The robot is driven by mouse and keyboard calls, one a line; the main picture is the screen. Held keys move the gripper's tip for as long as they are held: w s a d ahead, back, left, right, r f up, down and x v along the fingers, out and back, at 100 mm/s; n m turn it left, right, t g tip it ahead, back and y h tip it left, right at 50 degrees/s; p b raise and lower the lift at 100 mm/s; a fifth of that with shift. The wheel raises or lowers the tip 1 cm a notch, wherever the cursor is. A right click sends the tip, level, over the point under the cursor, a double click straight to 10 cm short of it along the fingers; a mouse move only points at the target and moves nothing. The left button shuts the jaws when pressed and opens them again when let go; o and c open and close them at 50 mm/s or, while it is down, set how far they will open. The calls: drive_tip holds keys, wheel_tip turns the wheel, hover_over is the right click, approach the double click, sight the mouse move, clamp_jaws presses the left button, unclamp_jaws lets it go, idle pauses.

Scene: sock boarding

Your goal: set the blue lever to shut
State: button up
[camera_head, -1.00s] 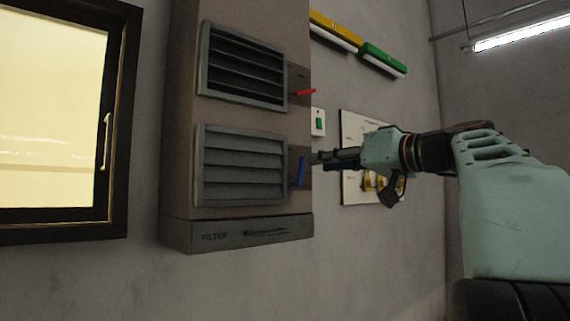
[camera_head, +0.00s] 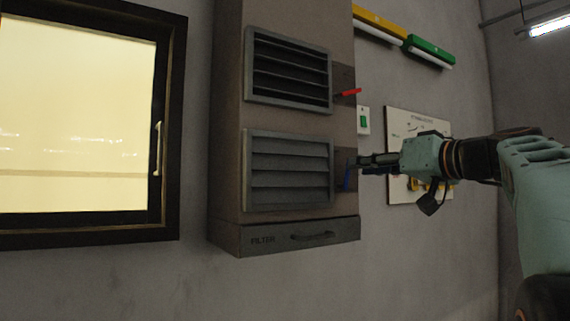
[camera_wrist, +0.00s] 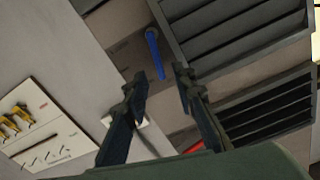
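The blue lever (camera_head: 347,178) is on the right side of the wall cabinet, beside the lower louvre (camera_head: 288,172). It hangs about straight down in the head view, and the lower louvre's slats look closed. My gripper (camera_head: 361,161) is just right of the lever, pointing at the cabinet. In the wrist view the blue lever (camera_wrist: 155,54) shows ahead, with its free end at the gap between my fingertips (camera_wrist: 161,74). The fingers are apart with nothing gripped. Whether a finger touches the lever cannot be told.
A red lever (camera_head: 347,93) sticks out sideways by the upper louvre (camera_head: 289,67), whose slats look open. A green switch (camera_head: 363,121) and a poster (camera_head: 430,122) are on the wall behind my gripper. A filter drawer (camera_head: 300,236) is below; a window (camera_head: 80,115) is left.

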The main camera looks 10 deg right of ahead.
drive_tip(key=x, duration=0.4)
drive_tip(key=shift+p, duration=0.35)
drive_tip(key=shift+s, duration=0.1)
clamp_jaws()
